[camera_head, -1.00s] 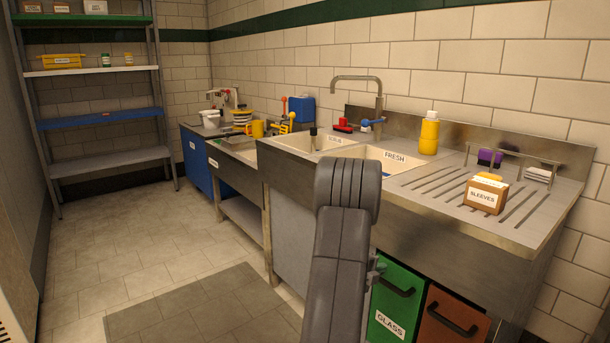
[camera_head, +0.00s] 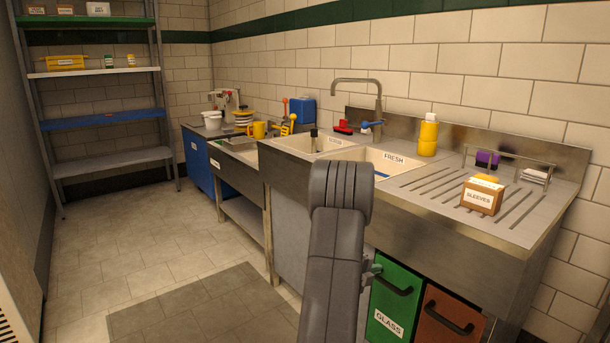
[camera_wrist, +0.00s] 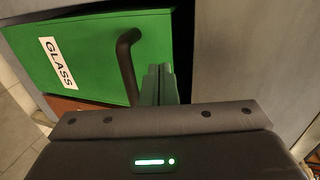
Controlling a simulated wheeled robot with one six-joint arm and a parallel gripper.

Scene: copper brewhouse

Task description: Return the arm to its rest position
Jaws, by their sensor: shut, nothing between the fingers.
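My arm rises in the front middle of the head view, before the sink unit (camera_head: 425,235). In the wrist view my gripper (camera_wrist: 158,82) has its fingers together with nothing between them. The fingers point at the green front marked GLASS (camera_wrist: 100,65), beside its dark handle (camera_wrist: 129,65). I cannot tell whether they touch it. The green front also shows low in the head view (camera_head: 390,296), right of my arm. In the head view most of the gripper is hidden behind my arm.
A brown front (camera_head: 450,318) with a dark handle is right of the green one. A shelf rack (camera_head: 100,118) stands at the back left. The floor (camera_head: 110,245) left of my arm is clear.

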